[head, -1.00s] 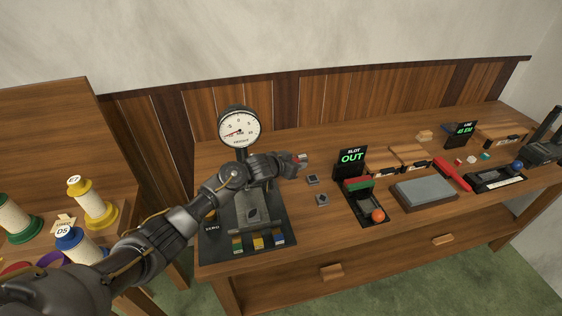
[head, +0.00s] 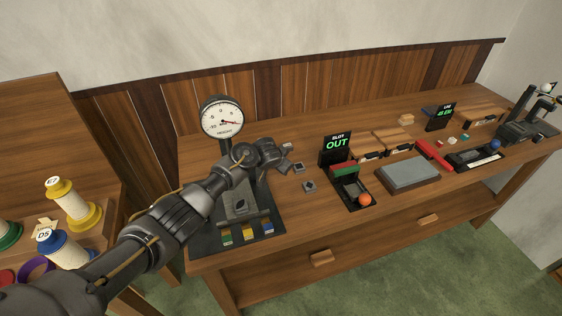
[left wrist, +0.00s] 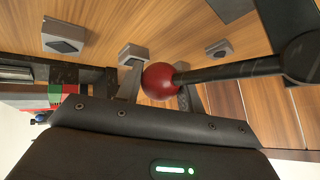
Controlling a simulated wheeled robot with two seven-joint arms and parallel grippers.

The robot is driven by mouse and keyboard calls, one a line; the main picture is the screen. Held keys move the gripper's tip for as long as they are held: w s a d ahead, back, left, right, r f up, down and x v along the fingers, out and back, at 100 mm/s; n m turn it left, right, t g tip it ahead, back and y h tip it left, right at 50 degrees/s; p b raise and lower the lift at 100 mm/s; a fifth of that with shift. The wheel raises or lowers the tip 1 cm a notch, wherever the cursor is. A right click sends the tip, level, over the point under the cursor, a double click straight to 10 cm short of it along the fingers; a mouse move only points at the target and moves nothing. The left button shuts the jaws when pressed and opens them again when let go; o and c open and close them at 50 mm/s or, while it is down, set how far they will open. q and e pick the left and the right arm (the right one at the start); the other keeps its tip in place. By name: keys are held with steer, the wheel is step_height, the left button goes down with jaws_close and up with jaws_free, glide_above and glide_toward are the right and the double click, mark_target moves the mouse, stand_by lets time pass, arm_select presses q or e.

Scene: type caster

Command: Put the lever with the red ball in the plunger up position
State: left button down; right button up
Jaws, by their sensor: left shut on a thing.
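The red ball (left wrist: 160,81) sits on the end of a dark lever rod (left wrist: 235,70) in the left wrist view. My left gripper (left wrist: 158,92) is shut on the ball, with a finger on each side. In the head view my left gripper (head: 287,158) is beside the height gauge, and the ball is not clearly visible there. The round dial (head: 222,118) stands above the dark gauge base (head: 270,230), its needle pointing right. My forearm hides part of the stand and the plunger. My right gripper is not in view.
Small square metal blocks (head: 309,186) lie right of the gauge. Beyond them are a slot tray with an orange ball (head: 365,200) and a sign reading OUT (head: 337,145), then a grey stone (head: 408,174). Thread spools (head: 72,204) stand at left.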

arm_select(q)
steer(key=shift+s+f, duration=0.1)
steer(key=shift+f, duration=0.1)
steer(key=c, duration=0.9)
jaws_free()
steer(key=shift+c, duration=0.2)
steer(key=shift+r, duration=0.15)
steer(key=p+v, duration=0.1)
steer(key=v, duration=0.9)
steer(key=shift+s+r, duration=0.2)
steer(key=shift+s, duration=0.05)
steer(key=shift+a, duration=0.1)
